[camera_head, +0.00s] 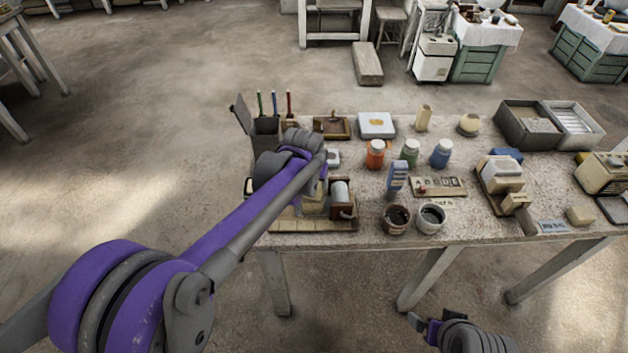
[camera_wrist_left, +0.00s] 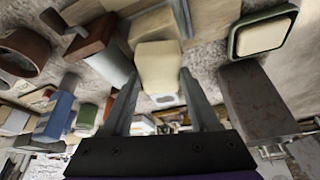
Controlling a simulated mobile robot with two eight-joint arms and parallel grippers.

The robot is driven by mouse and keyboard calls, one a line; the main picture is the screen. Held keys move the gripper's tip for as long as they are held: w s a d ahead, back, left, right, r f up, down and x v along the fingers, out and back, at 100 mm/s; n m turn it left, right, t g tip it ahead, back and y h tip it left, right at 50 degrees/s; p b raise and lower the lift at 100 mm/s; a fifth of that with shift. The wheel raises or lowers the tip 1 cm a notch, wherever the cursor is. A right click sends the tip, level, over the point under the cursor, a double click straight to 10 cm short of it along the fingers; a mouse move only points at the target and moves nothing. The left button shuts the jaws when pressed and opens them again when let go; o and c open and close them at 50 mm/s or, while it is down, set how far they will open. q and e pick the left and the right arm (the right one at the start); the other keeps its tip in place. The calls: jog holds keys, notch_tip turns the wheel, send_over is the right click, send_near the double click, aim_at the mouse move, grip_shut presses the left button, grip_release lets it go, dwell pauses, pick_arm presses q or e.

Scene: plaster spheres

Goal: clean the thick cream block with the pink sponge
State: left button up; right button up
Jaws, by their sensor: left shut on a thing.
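My left gripper (camera_head: 318,190) is over the wooden board at the table's left end, its arm hiding much of that area. In the left wrist view, its two fingers (camera_wrist_left: 158,95) are shut on a cream block (camera_wrist_left: 158,65). Another cream surface (camera_wrist_left: 150,22) shows just beyond the held block; I cannot tell how thick it is. In the head view, a cream block (camera_head: 313,204) shows below the gripper, partly hidden. I cannot make out a pink sponge in either view. My right gripper (camera_head: 424,324) is in front of the table, low, and its finger gap is unclear.
A brown stand with a grey roller (camera_head: 341,193) is close on the right of my left gripper. A grey pencil box (camera_head: 266,126) stands behind it.

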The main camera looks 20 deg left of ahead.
pick_arm(q)
jog(key=shift+s+r, duration=0.55)
jog(key=shift+s, duration=0.25)
pick_arm(e)
jog(key=shift+w+r, duration=0.1)
jog(key=shift+r, duration=0.25)
pick_arm(q)
jog(key=shift+w+r+p, duration=0.1)
jog(key=shift+r+p, duration=0.9)
jog(key=shift+r, duration=0.35)
jog(key=shift+f, duration=0.1)
pick_arm(e)
jog(key=shift+w+r, duration=0.2)
jog(key=shift+r, duration=0.3)
jog(key=shift+w+r, duration=0.15)
jog(key=shift+r, duration=0.3)
jog(key=shift+s, duration=0.1)
pick_arm(q)
jog(key=shift+r, duration=0.55)
jog(key=shift+r+p, duration=1.05)
jog(key=shift+r, duration=0.5)
jog(key=shift+f, duration=0.1)
pick_arm(e)
jog(key=r, duration=0.1)
jog(key=w+r, duration=0.1)
jog(key=r, duration=0.1)
jog(key=shift+w, duration=0.15)
